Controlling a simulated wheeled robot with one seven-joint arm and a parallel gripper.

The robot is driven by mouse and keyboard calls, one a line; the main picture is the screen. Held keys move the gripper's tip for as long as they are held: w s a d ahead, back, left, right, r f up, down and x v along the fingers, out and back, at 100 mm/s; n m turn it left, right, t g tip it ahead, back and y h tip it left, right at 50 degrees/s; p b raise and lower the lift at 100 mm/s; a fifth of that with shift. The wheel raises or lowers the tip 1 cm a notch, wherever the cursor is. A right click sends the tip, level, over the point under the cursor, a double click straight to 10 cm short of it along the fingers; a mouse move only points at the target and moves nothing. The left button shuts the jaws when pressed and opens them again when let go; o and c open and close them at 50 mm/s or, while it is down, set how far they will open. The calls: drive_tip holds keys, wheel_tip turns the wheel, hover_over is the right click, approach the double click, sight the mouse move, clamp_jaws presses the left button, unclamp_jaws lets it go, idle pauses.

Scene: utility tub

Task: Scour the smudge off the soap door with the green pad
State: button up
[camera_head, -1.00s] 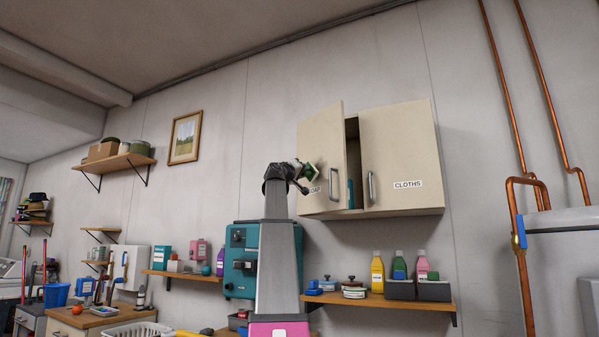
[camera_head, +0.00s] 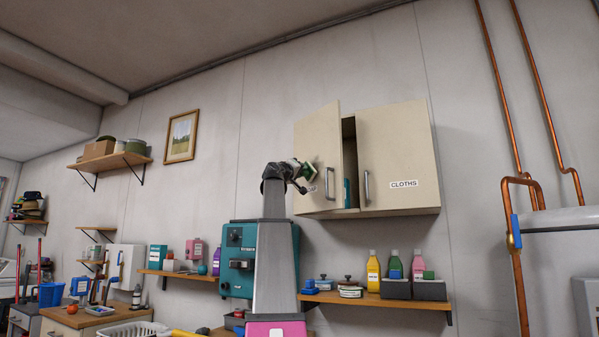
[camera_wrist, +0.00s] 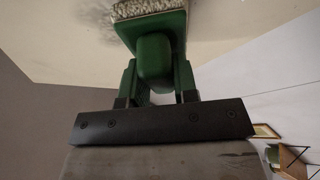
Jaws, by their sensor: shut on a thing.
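The soap door (camera_head: 321,157) is the left door of the cream wall cabinet, standing partly open, its label mostly hidden behind my gripper. My gripper (camera_head: 301,172) is raised in front of the door's left part. In the wrist view my gripper (camera_wrist: 158,88) is shut on the green pad's handle (camera_wrist: 155,58). The green pad (camera_wrist: 150,12) has a pale, rough scouring face at the top of that view, at or very near the cream door surface. I cannot tell whether they touch. A faint tan patch shows on the door surface near the pad; I cannot make out the smudge clearly.
The right cabinet door (camera_head: 398,155), labelled CLOTHS, is shut. A shelf (camera_head: 385,300) with bottles and tins is below the cabinet. A teal box (camera_head: 240,262) is on the wall behind my arm. Copper pipes (camera_head: 515,250) run at the right.

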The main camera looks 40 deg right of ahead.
sight(325, 161)
drive_tip(key=shift+d, duration=1.9)
idle(0.4)
drive_tip(key=shift+s+d, duration=0.2)
drive_tip(key=shift+s, duration=1.8)
drive_tip(key=shift+s+d, duration=0.15)
drive_tip(key=shift+s, duration=1.8)
drive_tip(key=shift+d+r, duration=0.1)
drive_tip(key=shift+r, duration=0.7)
drive_tip(key=shift+w+d, duration=0.15)
drive_tip(key=shift+w, duration=1.85)
drive_tip(key=shift+w+d, duration=0.1)
drive_tip(key=shift+w, duration=1.9)
drive_tip(key=shift+d+r, duration=0.15)
drive_tip(key=shift+r, duration=0.6)
drive_tip(key=shift+s+d, duration=0.2)
drive_tip(key=shift+s, duration=1.8)
drive_tip(key=shift+s+d, duration=0.15)
drive_tip(key=shift+s, duration=1.85)
